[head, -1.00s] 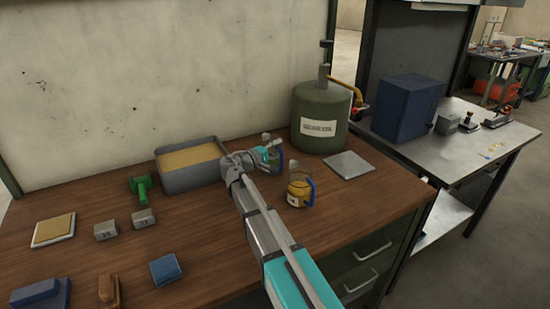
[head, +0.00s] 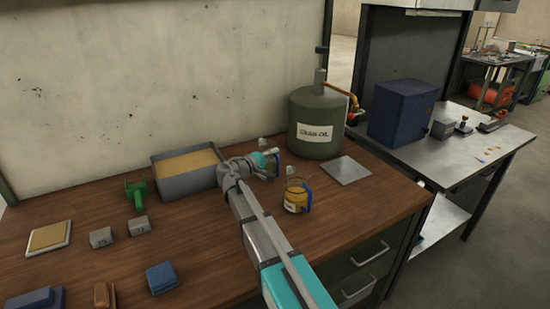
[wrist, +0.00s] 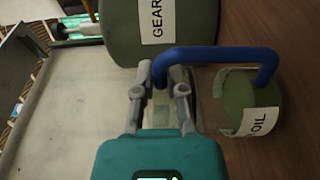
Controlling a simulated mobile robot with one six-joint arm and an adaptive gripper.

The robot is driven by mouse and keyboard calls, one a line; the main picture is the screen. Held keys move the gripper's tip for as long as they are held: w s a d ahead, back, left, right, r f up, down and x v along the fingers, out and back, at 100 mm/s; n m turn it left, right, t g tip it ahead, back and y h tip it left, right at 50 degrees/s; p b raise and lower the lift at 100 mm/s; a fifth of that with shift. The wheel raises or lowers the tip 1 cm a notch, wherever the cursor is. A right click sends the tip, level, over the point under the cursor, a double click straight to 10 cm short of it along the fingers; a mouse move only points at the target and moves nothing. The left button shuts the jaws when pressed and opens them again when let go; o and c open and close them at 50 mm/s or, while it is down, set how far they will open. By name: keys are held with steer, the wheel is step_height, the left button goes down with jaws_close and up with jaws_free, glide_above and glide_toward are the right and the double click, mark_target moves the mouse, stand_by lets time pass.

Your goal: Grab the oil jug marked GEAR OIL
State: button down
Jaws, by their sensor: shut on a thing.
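The oil jug (wrist: 250,98) is a clear glass jug with green oil and a blue handle (wrist: 215,54). Its white label shows "OIL" in the wrist view; the rest is out of sight. My gripper (wrist: 160,95) is shut on its clear upper part, one finger each side. In the head view the jug (head: 269,163) stands behind my gripper (head: 262,163), partly hidden by it. I cannot tell whether it touches the bench. A second jug (head: 297,196), with amber oil and a blue handle, stands in front and to the right.
A large green drum (head: 316,108) stands close behind; its label (wrist: 157,20) shows "GEAR" in the wrist view. A grey sand-filled tray (head: 183,184) is left of my gripper. A flat grey plate (head: 346,170) lies right. The wooden bench (head: 215,255) has small blocks at left.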

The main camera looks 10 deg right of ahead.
steer(key=shift+r, duration=0.1)
step_height(320, 180, up, 10)
steer(key=p, duration=1)
stand_by(0.6)
